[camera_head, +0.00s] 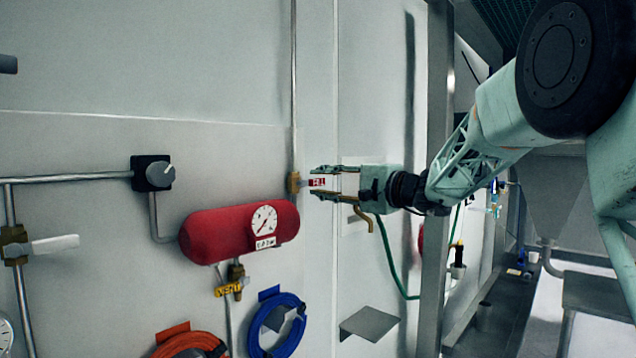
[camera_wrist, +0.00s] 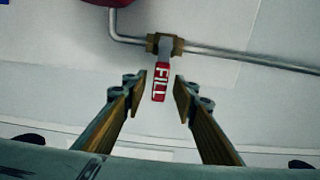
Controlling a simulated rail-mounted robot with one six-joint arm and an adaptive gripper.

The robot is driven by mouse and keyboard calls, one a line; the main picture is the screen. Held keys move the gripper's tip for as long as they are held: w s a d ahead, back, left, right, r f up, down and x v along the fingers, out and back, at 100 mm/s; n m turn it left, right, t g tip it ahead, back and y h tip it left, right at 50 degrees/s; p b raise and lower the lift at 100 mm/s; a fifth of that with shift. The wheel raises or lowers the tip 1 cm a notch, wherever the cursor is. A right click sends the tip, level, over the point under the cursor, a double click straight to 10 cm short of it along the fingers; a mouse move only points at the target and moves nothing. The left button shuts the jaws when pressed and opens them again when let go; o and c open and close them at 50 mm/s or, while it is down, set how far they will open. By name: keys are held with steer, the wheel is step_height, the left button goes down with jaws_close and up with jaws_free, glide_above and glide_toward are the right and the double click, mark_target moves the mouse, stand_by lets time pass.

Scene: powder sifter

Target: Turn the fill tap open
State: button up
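The fill tap has a brass body on a thin pipe and a red handle (camera_wrist: 160,82) with white FILL lettering. In the head view the red handle (camera_head: 317,183) points right from the brass body (camera_head: 293,183). My gripper (camera_head: 318,183) is open, with one finger above the handle and one below it. In the wrist view the handle lies between the fingertips of my gripper (camera_wrist: 158,87), with a gap visible on both sides. No contact with the handle shows.
A red tank (camera_head: 225,232) with a gauge stands left of the tap, with a yellow VENT tap (camera_head: 229,288) below it. A bent brass spout (camera_head: 362,214) is below my gripper. A small shelf (camera_head: 369,324) juts from the wall lower down. A metal post (camera_head: 436,130) stands at right.

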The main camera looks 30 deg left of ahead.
steer(key=shift+w+a, duration=0.1)
steer(key=shift+a, duration=0.5)
steer(key=shift+c, duration=0.6)
jaws_close()
